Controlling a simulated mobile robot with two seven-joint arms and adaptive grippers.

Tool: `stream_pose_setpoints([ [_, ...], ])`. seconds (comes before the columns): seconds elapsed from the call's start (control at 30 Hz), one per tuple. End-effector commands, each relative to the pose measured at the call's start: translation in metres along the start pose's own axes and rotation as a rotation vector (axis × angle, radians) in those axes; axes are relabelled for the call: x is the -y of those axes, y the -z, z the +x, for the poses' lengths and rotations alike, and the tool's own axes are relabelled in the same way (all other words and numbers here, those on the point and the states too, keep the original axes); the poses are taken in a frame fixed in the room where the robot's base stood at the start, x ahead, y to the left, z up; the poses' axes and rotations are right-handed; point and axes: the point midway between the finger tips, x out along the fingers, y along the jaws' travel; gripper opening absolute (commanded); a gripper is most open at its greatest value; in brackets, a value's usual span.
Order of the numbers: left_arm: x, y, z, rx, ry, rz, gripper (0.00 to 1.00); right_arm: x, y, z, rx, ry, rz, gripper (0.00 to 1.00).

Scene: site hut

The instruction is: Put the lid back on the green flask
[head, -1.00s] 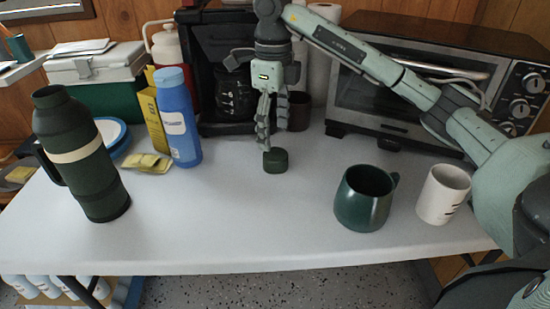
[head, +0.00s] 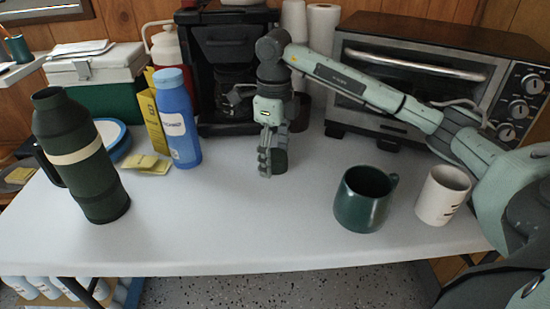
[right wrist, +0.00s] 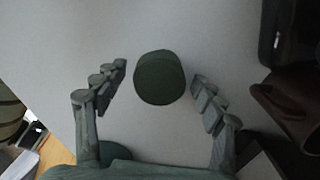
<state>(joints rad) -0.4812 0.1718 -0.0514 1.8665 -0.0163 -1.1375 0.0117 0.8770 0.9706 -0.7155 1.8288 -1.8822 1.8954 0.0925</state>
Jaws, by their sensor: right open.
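The green flask (head: 82,165) stands upright at the left of the table in the head view, dark green with a cream band and a side handle, its top bare. The small dark green lid (right wrist: 160,78) rests on the table. In the right wrist view it lies between the spread fingers of my right gripper (right wrist: 160,92), just ahead of the palm, with gaps on both sides. In the head view the right gripper (head: 270,162) points down at the lid and partly hides it (head: 281,160). My left gripper is not in view.
A blue bottle (head: 178,120), yellow sponges (head: 148,164) and a blue-rimmed plate (head: 118,145) stand between flask and gripper, towards the back. A green mug (head: 362,205) and a white mug (head: 441,197) stand at the right. A toaster oven (head: 400,85) is behind. The front middle is clear.

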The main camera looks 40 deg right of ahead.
Motion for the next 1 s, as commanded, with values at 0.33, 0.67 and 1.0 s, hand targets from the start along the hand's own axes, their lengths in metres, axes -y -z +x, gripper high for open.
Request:
stream_pose_setpoints([
  [0.33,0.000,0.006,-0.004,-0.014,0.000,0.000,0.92,0.000,0.000,0.000,0.000,0.000,0.000,0.47],
  [0.67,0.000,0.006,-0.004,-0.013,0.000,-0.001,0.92,0.000,0.000,-0.001,0.000,0.000,0.000,0.21],
  [1.0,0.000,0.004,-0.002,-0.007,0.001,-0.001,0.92,0.000,-0.002,-0.032,0.006,0.002,0.000,0.21],
])
